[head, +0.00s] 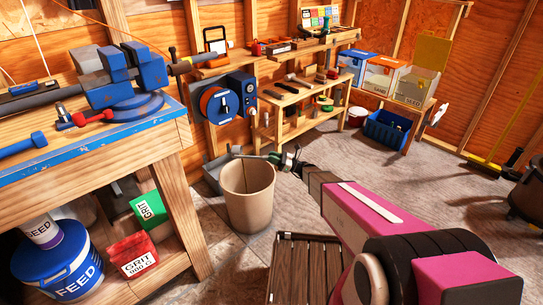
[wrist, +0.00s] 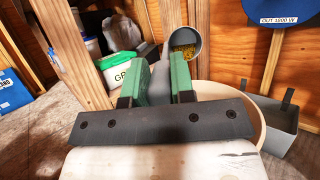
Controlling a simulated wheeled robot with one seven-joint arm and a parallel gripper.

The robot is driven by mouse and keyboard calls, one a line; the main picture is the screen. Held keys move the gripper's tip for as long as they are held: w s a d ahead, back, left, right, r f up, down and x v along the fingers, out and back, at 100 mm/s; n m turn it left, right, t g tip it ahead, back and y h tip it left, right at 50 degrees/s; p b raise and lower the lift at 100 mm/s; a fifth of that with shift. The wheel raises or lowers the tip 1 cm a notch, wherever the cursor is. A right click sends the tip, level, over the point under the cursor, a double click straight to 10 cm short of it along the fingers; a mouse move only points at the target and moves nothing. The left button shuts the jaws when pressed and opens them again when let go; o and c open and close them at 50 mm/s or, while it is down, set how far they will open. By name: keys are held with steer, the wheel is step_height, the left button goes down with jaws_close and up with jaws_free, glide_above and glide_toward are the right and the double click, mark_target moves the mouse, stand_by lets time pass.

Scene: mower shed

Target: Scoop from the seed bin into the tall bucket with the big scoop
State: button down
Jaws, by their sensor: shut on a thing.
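My gripper (head: 285,160) is shut on the scoop's handle, just above and right of the tall bucket. The scoop (head: 244,156) reaches left over the bucket's rim. In the wrist view, the grey scoop cup (wrist: 184,45) shows beyond the green fingers (wrist: 165,78), with yellow seed inside it. The tall tan bucket (head: 247,200) stands upright on the floor; its rim (wrist: 262,135) shows behind the gripper in the wrist view. Its inside bottom is hidden. The seed bin (head: 411,90), labelled SEED with a yellow lid raised, stands on the far right shelf.
A workbench (head: 180,150) with a blue vise (head: 125,80) stands left of the bucket. A grey trough (wrist: 272,122) stands behind the bucket. A slatted wooden piece (head: 300,265) lies in front. A sand bin (head: 383,72) stands beside the seed bin.

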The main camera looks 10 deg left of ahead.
step_height(320, 180, down, 6)
steer(key=y, duration=0.5)
steer(key=shift+d+f, duration=0.2)
steer(key=shift+d, duration=0.05)
stand_by(1.3)
